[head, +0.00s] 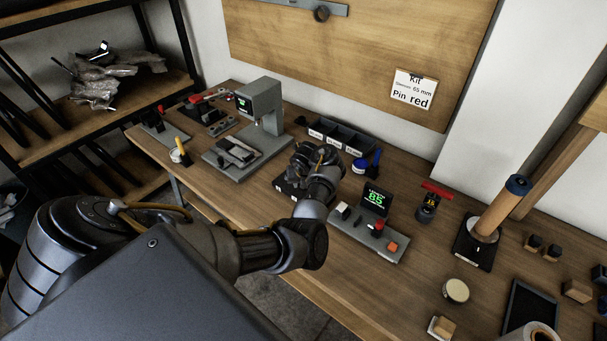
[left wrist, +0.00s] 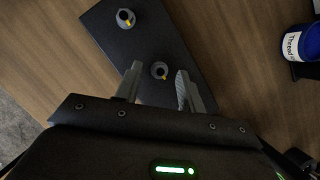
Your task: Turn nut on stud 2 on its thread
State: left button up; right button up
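One nut (left wrist: 125,18) is near the top of the picture; the other nut (left wrist: 159,70) shows between my left fingertips. I cannot read which is stud 2. My left gripper (left wrist: 159,74) is open, with a gap visible on both sides of the nut; its height above the nut is unclear. In the head view, my left gripper (head: 312,158) is over the black plate (head: 287,189) and hides most of it. My right gripper is not in view.
A blue thread pot (head: 360,166) stands right of the gripper, also in the left wrist view (left wrist: 300,43). Dark bins (head: 340,138) are behind, a grey press (head: 260,108) is left, and a grey box with a green display (head: 374,199) is right.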

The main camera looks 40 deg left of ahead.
pick_arm(q)
jog(key=shift+c, duration=0.5)
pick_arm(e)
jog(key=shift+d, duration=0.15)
pick_arm(q)
grip_shut()
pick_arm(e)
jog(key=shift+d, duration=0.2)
pick_arm(q)
jog(key=shift+m, duration=0.3)
